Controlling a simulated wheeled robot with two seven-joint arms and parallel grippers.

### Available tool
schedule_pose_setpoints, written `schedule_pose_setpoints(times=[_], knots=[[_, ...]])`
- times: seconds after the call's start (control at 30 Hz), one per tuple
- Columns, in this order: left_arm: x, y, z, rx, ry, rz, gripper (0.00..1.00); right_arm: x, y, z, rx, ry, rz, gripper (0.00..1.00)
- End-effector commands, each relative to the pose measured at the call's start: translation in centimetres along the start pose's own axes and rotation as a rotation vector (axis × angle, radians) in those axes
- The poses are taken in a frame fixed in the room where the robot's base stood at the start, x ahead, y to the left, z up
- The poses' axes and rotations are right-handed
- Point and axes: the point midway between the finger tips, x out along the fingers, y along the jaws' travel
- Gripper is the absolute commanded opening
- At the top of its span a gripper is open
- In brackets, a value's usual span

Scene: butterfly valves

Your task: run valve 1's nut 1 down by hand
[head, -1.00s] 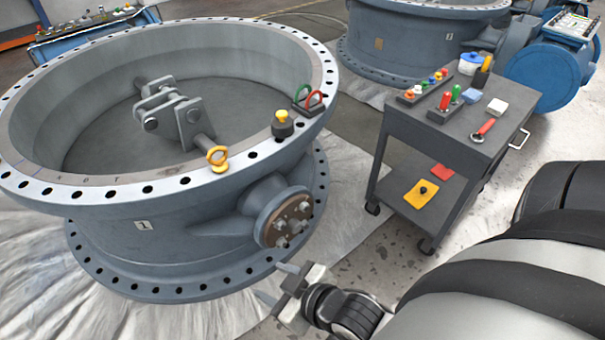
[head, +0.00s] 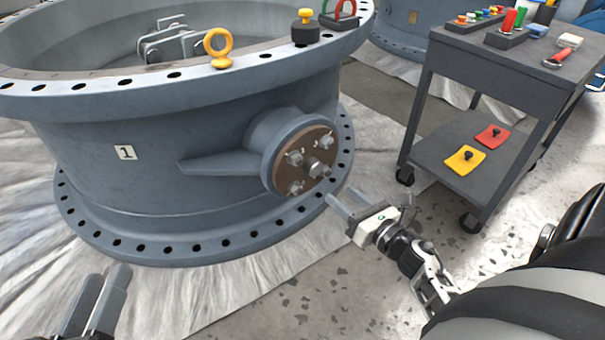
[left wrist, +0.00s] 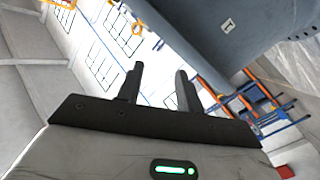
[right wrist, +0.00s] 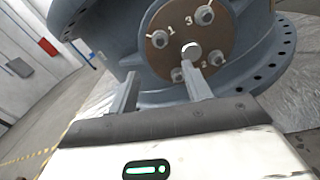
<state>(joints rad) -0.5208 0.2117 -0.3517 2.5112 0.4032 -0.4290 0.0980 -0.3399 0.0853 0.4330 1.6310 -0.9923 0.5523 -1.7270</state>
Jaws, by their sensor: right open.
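Valve 1 (head: 126,190) is a grey ring body labelled 1. A round brown plate (head: 283,178) on its side carries several nuts on studs around a central shaft (head: 315,168). Nut 1 (right wrist: 159,39) sits beside the painted 1, at the plate's upper left in the right wrist view; it also shows in the head view (head: 294,157). My right gripper (head: 342,198) is open and empty, just below and right of the plate, pointing toward it; its fingers (right wrist: 160,70) are apart below nut 1. My left gripper (head: 106,272) is open and empty, left of the valve's front.
A grey cart (head: 500,85) with tools stands at the right, with a yellow pad (head: 465,159) and a red pad (head: 493,137) on its lower shelf. A yellow eyebolt (head: 218,48) stands on the valve's rim. Floor between valve and cart is clear.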

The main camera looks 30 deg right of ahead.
Motion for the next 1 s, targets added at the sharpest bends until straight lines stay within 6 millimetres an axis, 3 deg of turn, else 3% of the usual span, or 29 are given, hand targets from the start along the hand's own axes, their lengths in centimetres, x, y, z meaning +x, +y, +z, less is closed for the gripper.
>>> schedule_pose_setpoints(times=[0.6,0.8,1.0], knots=[[1.0,0.2,-3.6,0.231,0.208,0.053,0.36,12.2,0.1,0.1,0.002,-0.002,0.002,0.49],[1.0,0.6,-4.6,0.298,0.27,0.07,0.36,14.7,0.1,0.1,0.002,-0.002,0.0,0.49],[1.0,0.7,-5.0,0.317,0.289,0.076,0.36,15.4,0.1,0.1,0.002,0.0,0.0,0.49]])
